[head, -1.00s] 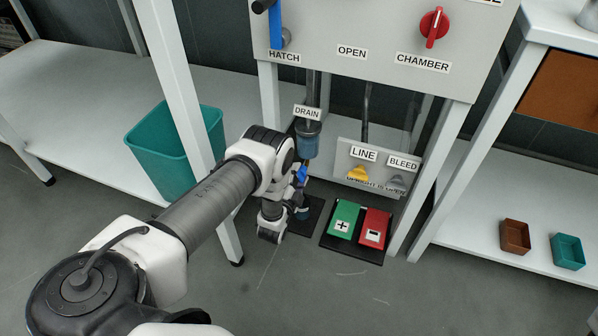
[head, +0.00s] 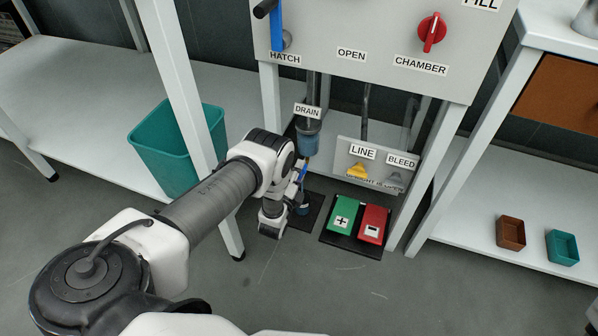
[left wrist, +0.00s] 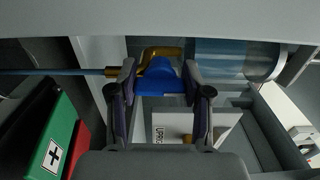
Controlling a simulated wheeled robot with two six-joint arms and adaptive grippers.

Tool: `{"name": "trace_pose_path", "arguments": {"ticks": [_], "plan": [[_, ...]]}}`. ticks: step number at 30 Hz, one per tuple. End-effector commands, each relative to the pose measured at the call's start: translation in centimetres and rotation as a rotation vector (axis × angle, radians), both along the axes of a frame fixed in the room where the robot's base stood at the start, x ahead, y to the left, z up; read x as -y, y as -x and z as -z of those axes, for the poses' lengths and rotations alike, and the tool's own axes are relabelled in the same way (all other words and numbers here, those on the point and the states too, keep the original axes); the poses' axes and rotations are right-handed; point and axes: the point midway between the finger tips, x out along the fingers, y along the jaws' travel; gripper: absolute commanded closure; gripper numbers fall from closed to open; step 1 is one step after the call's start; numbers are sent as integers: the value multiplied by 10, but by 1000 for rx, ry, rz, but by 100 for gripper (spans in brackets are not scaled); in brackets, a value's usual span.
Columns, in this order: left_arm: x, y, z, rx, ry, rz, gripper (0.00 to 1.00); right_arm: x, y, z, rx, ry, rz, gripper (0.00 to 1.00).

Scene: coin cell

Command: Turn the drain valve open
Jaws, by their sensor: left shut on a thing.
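The drain valve hangs below the panel under the DRAIN label (head: 307,111). Its blue handle (head: 303,171) shows beside my left wrist in the head view. In the left wrist view the blue handle (left wrist: 160,80) sits between the two fingers, in front of a brass pipe elbow (left wrist: 158,53). My left gripper (left wrist: 160,88) is shut on this handle. In the head view my left wrist hides most of the gripper. My right gripper is in neither view.
A green pedal (head: 342,214) and a red pedal (head: 373,224) stand on the floor to the right. A LINE and BLEED plate (head: 350,180) is behind them. A table leg (head: 185,85) is close to my left arm. A teal bin (head: 165,150) stands at left.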

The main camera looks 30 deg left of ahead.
Motion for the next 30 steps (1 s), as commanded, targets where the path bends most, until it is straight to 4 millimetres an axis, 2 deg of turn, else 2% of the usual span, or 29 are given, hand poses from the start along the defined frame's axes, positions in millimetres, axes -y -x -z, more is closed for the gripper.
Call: {"name": "trace_pose_path", "arguments": {"ticks": [6, 7, 9, 20, 23, 30], "plan": [[0, 0, 0, 1, -1, 1, 86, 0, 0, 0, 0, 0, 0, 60], [0, 0, 0, 1, -1, 1, 44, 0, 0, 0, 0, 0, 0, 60], [0, 0, 0, 0, 0, 1, 25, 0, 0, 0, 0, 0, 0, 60], [1, 4, 1, -1, 0, 0, 25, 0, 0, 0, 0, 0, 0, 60], [4, 16, 1, -3, 1, 0, 25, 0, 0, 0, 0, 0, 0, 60], [18, 75, 2, -5, 0, 0, 25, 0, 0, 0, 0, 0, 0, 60]]}}
